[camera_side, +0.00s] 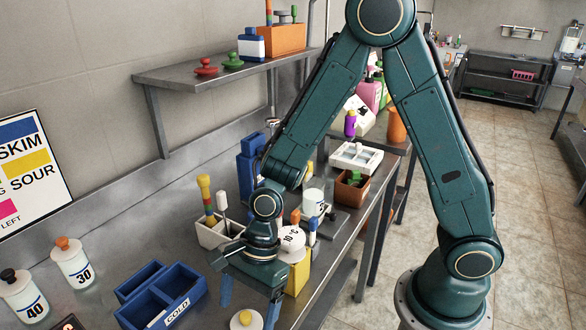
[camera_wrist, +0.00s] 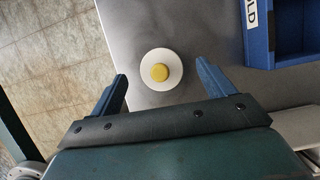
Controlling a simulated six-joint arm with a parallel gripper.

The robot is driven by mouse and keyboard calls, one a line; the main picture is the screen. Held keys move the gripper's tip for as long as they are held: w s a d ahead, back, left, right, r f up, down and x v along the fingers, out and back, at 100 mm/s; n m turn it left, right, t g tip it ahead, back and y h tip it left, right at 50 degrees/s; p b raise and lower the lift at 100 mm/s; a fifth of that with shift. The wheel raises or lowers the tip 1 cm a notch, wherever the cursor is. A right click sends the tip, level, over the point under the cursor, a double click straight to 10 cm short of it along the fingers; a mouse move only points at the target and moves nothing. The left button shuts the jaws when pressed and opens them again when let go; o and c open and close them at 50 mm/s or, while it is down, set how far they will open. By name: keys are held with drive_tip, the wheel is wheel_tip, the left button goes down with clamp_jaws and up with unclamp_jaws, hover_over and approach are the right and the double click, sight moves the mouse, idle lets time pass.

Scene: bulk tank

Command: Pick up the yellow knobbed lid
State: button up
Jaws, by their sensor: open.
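The yellow knobbed lid is a white disc with a round yellow knob (camera_wrist: 160,72). It lies flat on the grey metal bench, near the bench's front edge. In the side view the lid (camera_side: 246,320) is at the bottom edge, partly cut off by the frame. My gripper (camera_side: 249,302) points down above it, with its blue fingers spread and empty. In the wrist view the lid appears centred between the fingertips of my gripper (camera_wrist: 162,72). The fingers look apart from the lid.
A blue divided bin labelled COLD (camera_side: 164,297) stands left of the lid. White jars marked 30 (camera_side: 73,264) and 40 (camera_side: 24,296) stand farther left. A white caddy (camera_side: 212,234) and a yellow container (camera_side: 299,276) stand close behind my gripper. The bench edge drops to the floor.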

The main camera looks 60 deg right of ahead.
drive_tip(key=shift+x, duration=1.2)
drive_tip(key=c, duration=1.1)
